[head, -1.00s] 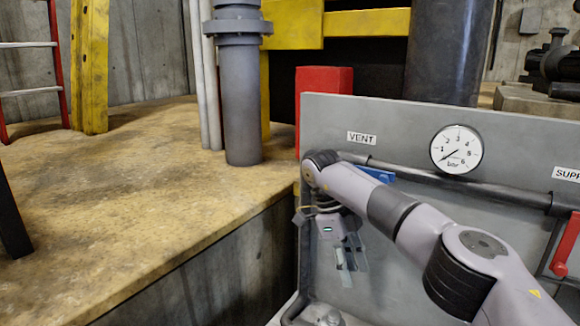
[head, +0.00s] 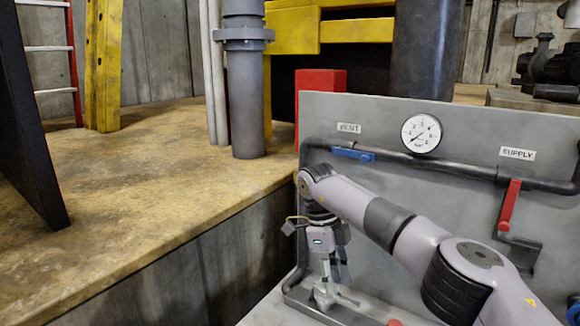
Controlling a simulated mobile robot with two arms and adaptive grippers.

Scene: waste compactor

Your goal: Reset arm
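My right arm reaches in from the lower right, across the front of the grey panel (head: 440,165). Its gripper (head: 335,276) points down near the panel's lower left corner. The two fingers look apart, with nothing seen between them. The blue vent lever (head: 352,154) lies along the pipe under the VENT label, clear of the arm. The red supply lever (head: 509,205) hangs down under the SUPPLY label, to the right of the arm. My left gripper is not in view.
A round pressure gauge (head: 421,133) sits on the panel top. A metal fitting (head: 325,296) stands right below the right gripper; contact is unclear. A concrete ledge (head: 150,190) fills the left, with a dark plate (head: 28,130) at its edge. A red post (head: 318,88) stands behind the panel.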

